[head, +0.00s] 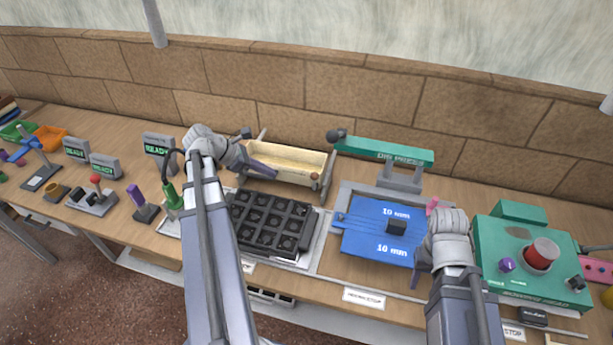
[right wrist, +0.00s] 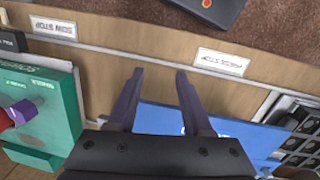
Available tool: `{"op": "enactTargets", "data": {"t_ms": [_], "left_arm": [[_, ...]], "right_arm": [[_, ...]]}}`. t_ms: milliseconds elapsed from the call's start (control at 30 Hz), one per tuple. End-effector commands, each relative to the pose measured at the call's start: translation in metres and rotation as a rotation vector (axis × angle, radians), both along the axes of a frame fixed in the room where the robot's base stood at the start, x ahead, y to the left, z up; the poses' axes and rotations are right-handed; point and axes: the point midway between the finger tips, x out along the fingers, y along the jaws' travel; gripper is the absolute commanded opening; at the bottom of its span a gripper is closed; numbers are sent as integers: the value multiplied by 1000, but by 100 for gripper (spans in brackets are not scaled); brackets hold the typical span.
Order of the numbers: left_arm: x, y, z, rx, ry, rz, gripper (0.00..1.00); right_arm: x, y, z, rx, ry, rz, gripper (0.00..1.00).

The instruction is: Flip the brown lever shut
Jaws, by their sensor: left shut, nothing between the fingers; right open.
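No lever is plainly brown. A cream trough (head: 288,160) with grey end frames stands at the back middle, with a small brown knob (head: 315,176) at its right end; I cannot tell if this belongs to the lever. My left gripper (head: 272,173) is shut and empty at the left end of the trough, its purple-grey fingers in front of it; contact cannot be told. My right gripper (head: 418,278) hangs by the right edge of the blue plate (head: 365,245). In the right wrist view its two fingers (right wrist: 158,75) are spread, with bare wood between them.
A black mould tray (head: 272,222) sits in front of the trough. Ready signs (head: 160,145) stand at the left.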

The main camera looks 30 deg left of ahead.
Motion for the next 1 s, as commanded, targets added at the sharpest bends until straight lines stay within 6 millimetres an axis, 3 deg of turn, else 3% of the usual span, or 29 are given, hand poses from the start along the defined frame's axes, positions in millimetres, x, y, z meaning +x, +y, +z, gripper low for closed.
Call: {"op": "enactTargets", "data": {"t_ms": [267, 800, 1000], "left_arm": [[3, -3, -6, 2, 0, -3, 0], [52, -49, -77, 2, -1, -6, 0], [72, -67, -71, 2, 0, -6, 0]], "right_arm": [[0, 0, -6, 0, 0, 0, 50], [0, 0, -77, 0, 0, 0, 50], [0, 0, -71, 0, 0, 0, 50]]}}
